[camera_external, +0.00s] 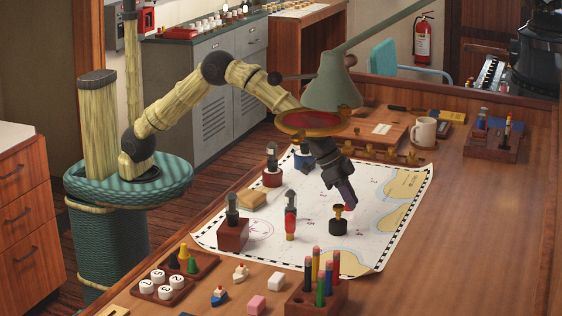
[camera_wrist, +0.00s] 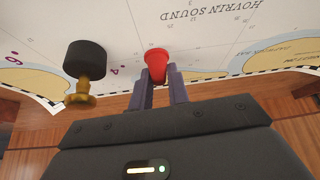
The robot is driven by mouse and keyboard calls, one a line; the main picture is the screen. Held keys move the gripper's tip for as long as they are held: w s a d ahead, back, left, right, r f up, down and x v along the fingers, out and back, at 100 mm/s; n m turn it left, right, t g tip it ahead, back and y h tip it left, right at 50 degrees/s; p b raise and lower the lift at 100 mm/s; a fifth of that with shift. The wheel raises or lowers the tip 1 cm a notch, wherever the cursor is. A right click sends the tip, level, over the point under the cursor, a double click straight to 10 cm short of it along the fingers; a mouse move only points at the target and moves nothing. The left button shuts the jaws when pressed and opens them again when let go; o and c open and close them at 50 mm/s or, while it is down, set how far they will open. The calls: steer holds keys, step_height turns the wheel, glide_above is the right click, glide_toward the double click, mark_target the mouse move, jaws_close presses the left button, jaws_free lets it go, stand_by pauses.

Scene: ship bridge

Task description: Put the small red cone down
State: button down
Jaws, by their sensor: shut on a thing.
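My gripper (camera_external: 347,203) reaches down over the chart on the desk, its fingers dark purple-grey. It is shut on the small red cone (camera_wrist: 157,62), which sits between the fingertips (camera_wrist: 160,78) in the wrist view. In the external view only a small bit of the red cone (camera_external: 349,208) shows below the fingers. The cone is over the white chart (camera_external: 385,235), close to the black stamp with a brass knob (camera_external: 338,227). Whether the cone touches the chart I cannot tell.
The black stamp also shows left of the cone in the wrist view (camera_wrist: 85,60). A pencil holder (camera_external: 315,298) is at the front. Bare chart lies right of the stamp.

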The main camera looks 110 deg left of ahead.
steer(key=shift+f, duration=1.25)
steer(key=shift+f, duration=0.1)
steer(key=c, duration=1.3)
jaws_free()
steer(key=shift+c, duration=0.2)
steer(key=shift+s+r, duration=0.2)
steer(key=shift+r, duration=0.4)
steer(key=b+v, duration=0.1)
steer(key=v, duration=1)
